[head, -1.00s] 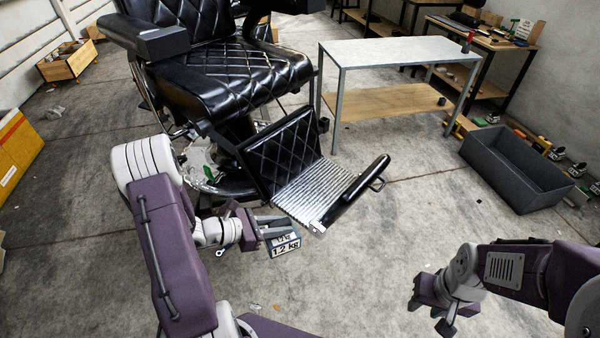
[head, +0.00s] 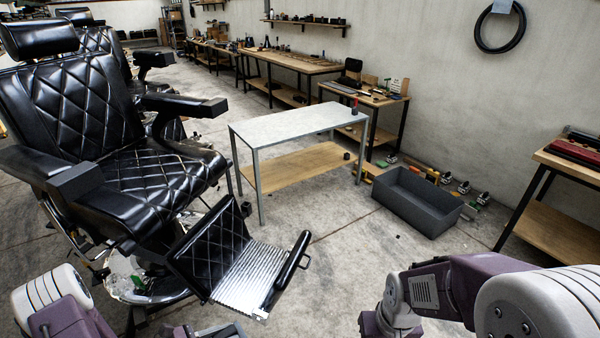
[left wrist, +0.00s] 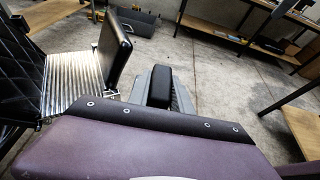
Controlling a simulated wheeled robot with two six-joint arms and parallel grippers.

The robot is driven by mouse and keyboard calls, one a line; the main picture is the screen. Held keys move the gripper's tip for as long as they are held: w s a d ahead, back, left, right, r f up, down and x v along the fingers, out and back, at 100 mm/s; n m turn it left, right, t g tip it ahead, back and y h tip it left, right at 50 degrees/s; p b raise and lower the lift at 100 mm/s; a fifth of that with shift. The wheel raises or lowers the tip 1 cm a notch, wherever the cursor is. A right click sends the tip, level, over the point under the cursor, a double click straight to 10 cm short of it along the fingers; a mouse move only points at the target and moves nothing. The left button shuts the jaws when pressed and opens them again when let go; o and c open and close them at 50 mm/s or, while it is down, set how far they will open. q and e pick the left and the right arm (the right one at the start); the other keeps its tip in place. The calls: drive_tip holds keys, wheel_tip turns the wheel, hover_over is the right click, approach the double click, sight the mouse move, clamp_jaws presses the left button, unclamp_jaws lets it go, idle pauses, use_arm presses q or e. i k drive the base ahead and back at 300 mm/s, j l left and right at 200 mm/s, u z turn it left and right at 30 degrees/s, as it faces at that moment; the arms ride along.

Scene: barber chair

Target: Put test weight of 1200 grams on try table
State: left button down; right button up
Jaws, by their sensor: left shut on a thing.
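The grey-topped table (head: 290,125) with a wooden lower shelf (head: 295,167) stands beyond the barber chair in the head view, and its top is mostly clear. My left gripper (head: 208,331) is cut off by the bottom edge of the head view, in front of the chair's footrest. In the left wrist view, its grey fingers are shut around a dark block (left wrist: 158,88), which I take for the 1.2 kg test weight; its label is hidden now. My right gripper (head: 385,326) is at the bottom edge, mostly cut off, and its jaws are not clear.
The black barber chair (head: 130,180) and its ribbed metal footrest (head: 243,280) stand between my left arm and the table. A small dark item with red (head: 354,108) is on the table's right end. A dark grey bin (head: 415,205) lies right of it. Floor before the bin is free.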

sight(301, 119)
drive_tip(key=i+l+z, duration=0.85)
drive_tip(key=i+l, duration=0.2)
drive_tip(key=i, duration=0.35)
drive_tip(key=i+l, duration=0.15)
drive_tip(key=i, duration=0.4)
drive_tip(key=i+l, duration=0.2)
drive_tip(key=i, duration=0.35)
drive_tip(key=i+j+u, duration=0.3)
drive_tip(key=i+u, duration=0.6)
drive_tip(key=i, duration=0.25)
drive_tip(key=i+l+u, duration=0.15)
drive_tip(key=i+u, duration=0.3)
drive_tip(key=i, duration=0.15)
